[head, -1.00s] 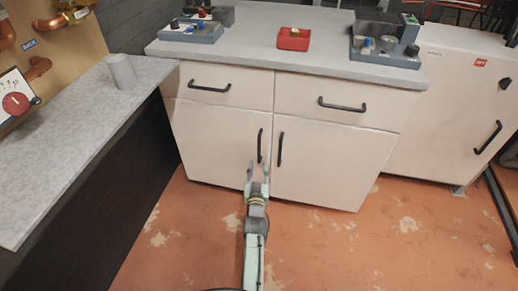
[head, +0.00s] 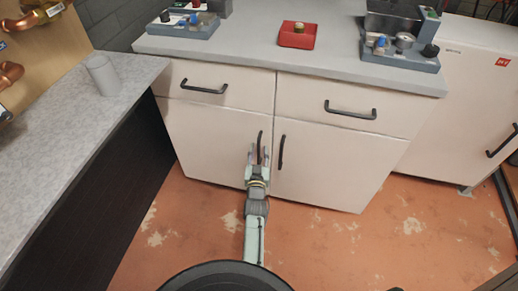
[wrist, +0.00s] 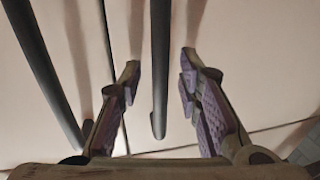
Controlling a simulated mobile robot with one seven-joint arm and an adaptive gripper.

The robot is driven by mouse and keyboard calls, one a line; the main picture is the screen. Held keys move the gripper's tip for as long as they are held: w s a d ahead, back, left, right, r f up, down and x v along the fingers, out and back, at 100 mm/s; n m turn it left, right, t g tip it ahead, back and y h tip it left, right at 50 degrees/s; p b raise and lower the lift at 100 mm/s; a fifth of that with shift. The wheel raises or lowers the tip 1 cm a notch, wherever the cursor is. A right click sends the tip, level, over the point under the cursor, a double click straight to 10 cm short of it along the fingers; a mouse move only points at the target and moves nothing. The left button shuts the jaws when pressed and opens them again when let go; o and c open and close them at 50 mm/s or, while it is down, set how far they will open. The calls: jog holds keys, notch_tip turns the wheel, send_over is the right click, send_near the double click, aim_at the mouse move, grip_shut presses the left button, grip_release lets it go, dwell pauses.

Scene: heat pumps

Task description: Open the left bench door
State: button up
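The left bench door (head: 212,135) is the pale door under the left drawer, and it is shut. Its black vertical bar handle (head: 260,140) is near its right edge. My gripper (head: 259,155) is at that handle, fingers pointing at the door. In the wrist view my gripper (wrist: 160,75) is open, with purple-padded fingers either side of the left door handle (wrist: 158,115). Gaps show on both sides of the bar. The right door's handle (wrist: 45,75) is outside the fingers, at the left of the wrist view.
The right bench door (head: 335,165) is shut, its handle (head: 281,152) close beside my gripper. Two shut drawers are above. A grey-topped counter (head: 75,125) stands left. The orange floor in front is clear.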

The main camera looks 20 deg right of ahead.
jog(key=shift+s, duration=0.1)
jog(key=shift+c, duration=0.2)
grip_shut()
dwell(0.5)
